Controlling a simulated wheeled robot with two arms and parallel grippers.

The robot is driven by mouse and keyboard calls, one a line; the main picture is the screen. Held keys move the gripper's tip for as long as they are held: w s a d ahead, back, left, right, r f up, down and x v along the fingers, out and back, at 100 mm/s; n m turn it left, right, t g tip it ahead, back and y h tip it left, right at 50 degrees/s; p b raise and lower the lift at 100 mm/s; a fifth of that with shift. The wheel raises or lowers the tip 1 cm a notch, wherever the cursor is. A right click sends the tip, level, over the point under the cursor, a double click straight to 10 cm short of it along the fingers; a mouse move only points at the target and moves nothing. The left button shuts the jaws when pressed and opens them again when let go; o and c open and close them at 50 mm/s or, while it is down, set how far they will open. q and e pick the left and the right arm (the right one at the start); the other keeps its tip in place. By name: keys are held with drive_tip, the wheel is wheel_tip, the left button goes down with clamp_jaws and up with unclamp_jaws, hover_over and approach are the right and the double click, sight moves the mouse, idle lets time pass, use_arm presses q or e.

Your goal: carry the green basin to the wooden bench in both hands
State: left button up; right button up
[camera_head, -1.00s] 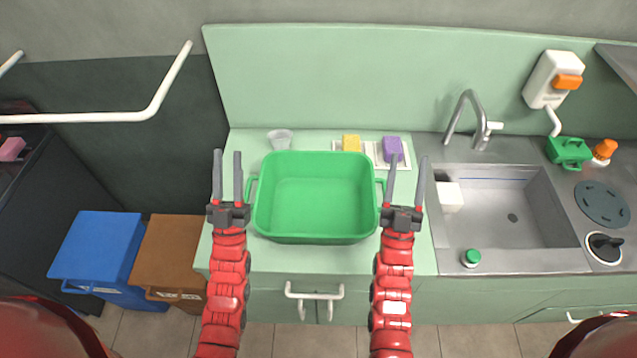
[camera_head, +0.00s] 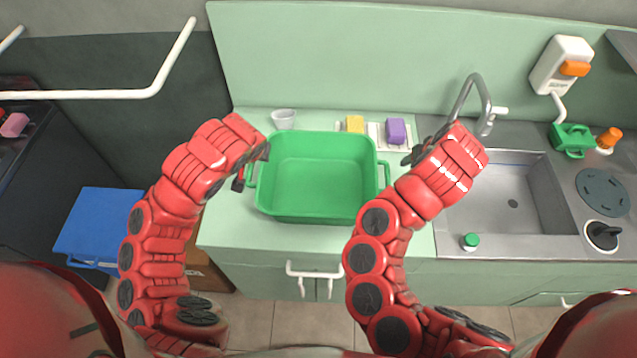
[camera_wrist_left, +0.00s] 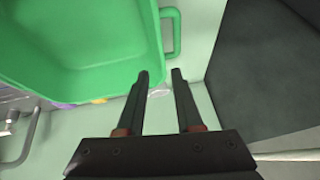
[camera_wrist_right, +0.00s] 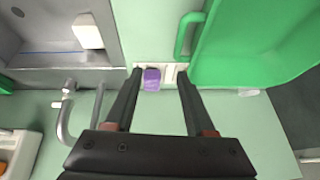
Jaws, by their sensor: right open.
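The green basin (camera_head: 315,214) stands empty and upright on the pale green counter, with a loop handle on each side. My left gripper (camera_head: 240,182) is beside its left handle (camera_head: 250,173). In the left wrist view the open fingers (camera_wrist_left: 160,76) point towards that handle (camera_wrist_left: 171,33), with nothing between them. My right gripper (camera_head: 412,156) is to the right of the right handle (camera_head: 385,173). In the right wrist view its open, empty fingers (camera_wrist_right: 159,74) point towards that handle (camera_wrist_right: 184,35), apart from it. The wooden bench is not in view.
A purple sponge (camera_head: 396,130), a yellow sponge (camera_head: 355,124) and a clear cup (camera_head: 284,118) stand behind the basin. A sink (camera_head: 490,205) with a faucet (camera_head: 467,98) is to the right. A blue bin (camera_head: 95,225) stands on the floor at left.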

sight(250, 177)
use_arm(q)
drive_tip(key=shift+s+a+g+y, duration=0.6)
drive_tip(key=shift+s+a+g, duration=0.1)
drive_tip(key=shift+s+a, duration=0.45)
use_arm(e)
drive_tip(key=shift+s+a+r+g+y, duration=0.15)
drive_tip(key=shift+s+a+g+y, duration=0.35)
drive_tip(key=shift+s+a+y, duration=0.5)
use_arm(q)
drive_tip(key=shift+d, duration=0.1)
use_arm(e)
drive_tip(key=shift+s+a, duration=0.1)
drive_tip(key=shift+s, duration=0.05)
